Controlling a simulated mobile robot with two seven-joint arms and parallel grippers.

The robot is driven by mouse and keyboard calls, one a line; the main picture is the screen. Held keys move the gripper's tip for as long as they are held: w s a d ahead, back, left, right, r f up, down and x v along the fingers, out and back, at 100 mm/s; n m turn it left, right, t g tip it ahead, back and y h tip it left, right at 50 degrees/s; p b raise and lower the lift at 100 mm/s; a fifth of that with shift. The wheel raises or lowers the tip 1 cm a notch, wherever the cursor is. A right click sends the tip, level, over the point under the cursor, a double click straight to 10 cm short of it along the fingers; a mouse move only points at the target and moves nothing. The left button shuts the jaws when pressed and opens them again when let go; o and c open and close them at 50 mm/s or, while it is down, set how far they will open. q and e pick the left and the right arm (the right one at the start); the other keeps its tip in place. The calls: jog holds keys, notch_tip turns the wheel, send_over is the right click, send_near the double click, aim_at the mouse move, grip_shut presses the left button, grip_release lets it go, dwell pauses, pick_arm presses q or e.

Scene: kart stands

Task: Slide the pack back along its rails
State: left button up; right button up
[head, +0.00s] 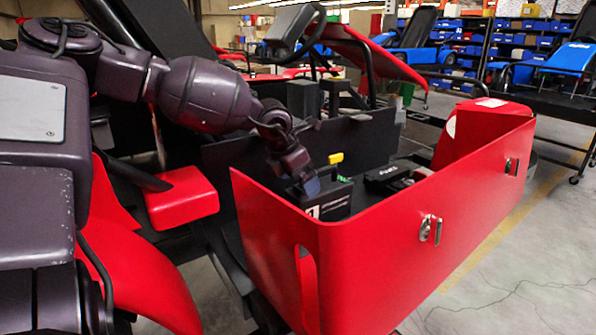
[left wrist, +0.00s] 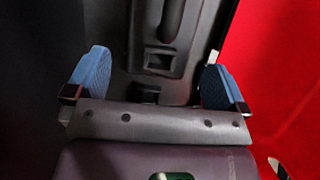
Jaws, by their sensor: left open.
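The pack (head: 336,200) is a black box with a white label, low inside the red side pod at its near end. In the left wrist view the dark grey pack (left wrist: 150,62), with a raised handle-like bar, lies between the fingers. My left gripper (head: 307,189) reaches down at the pack's near left end. Its two blue finger pads are apart in the left wrist view (left wrist: 155,82), one on each side of the pack; I cannot tell whether they touch it. The rails are not clearly visible. My right gripper is out of view.
The red side panel (head: 400,240) with metal latches walls the pod on the right, and a dark plate (head: 240,165) on the left. A black unit (head: 388,179) and a yellow piece (head: 336,158) sit farther along.

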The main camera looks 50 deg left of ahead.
aim_at(333, 204)
pick_arm(q)
jog(key=shift+b+x, duration=0.45)
jog(key=shift+x, duration=1.05)
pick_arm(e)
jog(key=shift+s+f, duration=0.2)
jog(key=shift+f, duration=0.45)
pick_arm(q)
jog(key=shift+c, duration=0.3)
